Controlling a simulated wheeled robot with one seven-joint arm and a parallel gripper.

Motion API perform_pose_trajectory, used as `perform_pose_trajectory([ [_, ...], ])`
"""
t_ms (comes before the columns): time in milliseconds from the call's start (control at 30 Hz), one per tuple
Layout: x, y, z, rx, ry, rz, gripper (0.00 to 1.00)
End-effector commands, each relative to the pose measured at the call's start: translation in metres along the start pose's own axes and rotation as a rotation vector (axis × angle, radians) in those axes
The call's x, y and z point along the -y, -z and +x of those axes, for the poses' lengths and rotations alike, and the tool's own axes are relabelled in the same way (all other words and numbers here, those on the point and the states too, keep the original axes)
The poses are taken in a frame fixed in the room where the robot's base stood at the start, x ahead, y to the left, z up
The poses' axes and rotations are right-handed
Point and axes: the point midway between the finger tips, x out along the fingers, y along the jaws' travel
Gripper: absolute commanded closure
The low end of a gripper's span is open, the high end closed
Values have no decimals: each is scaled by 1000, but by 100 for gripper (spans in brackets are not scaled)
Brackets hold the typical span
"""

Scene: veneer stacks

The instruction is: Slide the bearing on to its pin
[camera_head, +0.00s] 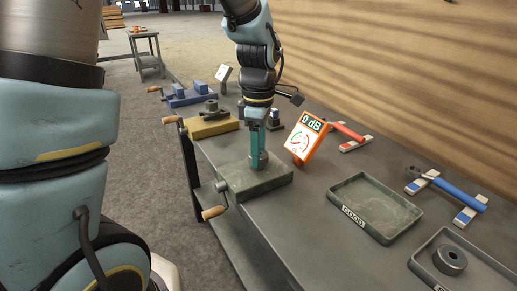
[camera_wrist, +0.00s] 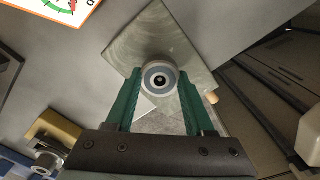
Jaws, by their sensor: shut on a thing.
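My gripper (camera_head: 258,160) points straight down over the grey-green block with a crank (camera_head: 262,182). Its teal fingers are shut on a grey ring-shaped bearing (camera_wrist: 160,79), one finger on each side. In the wrist view the bearing lies over the block's top (camera_wrist: 135,47). A small light spot shows inside the bearing's dark hole; I cannot tell whether it is the pin's tip. The pin is otherwise hidden by the bearing and fingers. I cannot tell whether the bearing is around the pin or above it.
An orange-framed meter reading 0 dB (camera_head: 305,133) stands close right of the block. An empty tray labelled GOOD (camera_head: 341,204) lies further right, and another tray (camera_head: 424,261) holds a ring (camera_head: 451,259). A yellow block (camera_head: 212,128) and a blue one (camera_head: 190,99) stand behind.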

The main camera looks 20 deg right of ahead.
Motion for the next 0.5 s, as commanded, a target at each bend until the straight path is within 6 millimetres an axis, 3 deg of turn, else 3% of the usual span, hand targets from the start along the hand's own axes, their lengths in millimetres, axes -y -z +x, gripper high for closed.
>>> perform_pose_trajectory([
  [133,0,0,4,0,0,0,100],
  [167,0,0,3,0,0,0,46],
  [400,0,0,3,0,0,0,19],
  [500,0,0,3,0,0,0,12],
])
